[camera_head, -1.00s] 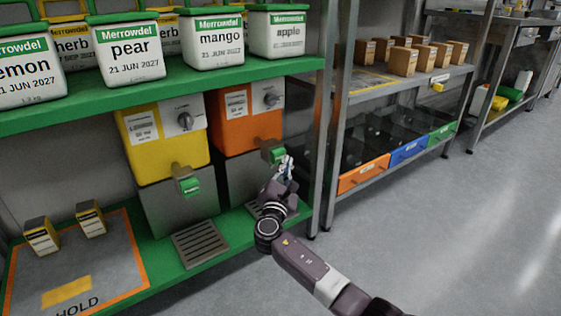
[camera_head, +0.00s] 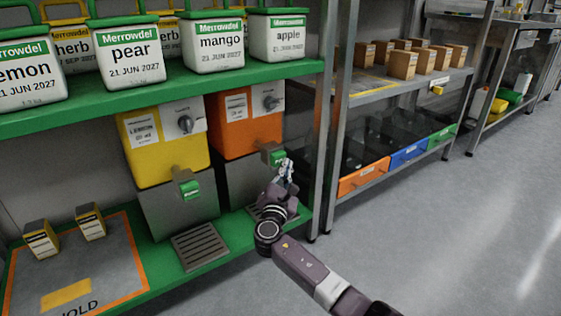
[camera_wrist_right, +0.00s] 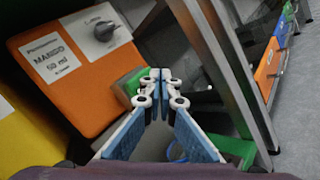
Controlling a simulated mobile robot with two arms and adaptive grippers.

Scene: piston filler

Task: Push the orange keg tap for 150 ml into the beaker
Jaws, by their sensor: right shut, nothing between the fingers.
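The orange keg (camera_head: 250,134) stands under the green shelf, with a white label and a dial on its front. Its green tap (camera_head: 272,157) sticks out low on the front. My right gripper (camera_head: 286,164) is shut and empty, right beside the tap. In the right wrist view the closed fingertips (camera_wrist_right: 161,74) overlap the green tap (camera_wrist_right: 132,84); I cannot tell whether they touch it. The orange keg (camera_wrist_right: 75,70) fills the left of that view. A blue curved edge shows low behind the fingers; I cannot tell if it is the beaker. My left gripper is not in view.
A yellow keg (camera_head: 165,146) with its own green tap (camera_head: 189,189) stands to the left. A drip grate (camera_head: 200,246) lies below it. White labelled tubs (camera_head: 214,50) line the shelf above. A steel post (camera_head: 322,150) stands close right of my right gripper.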

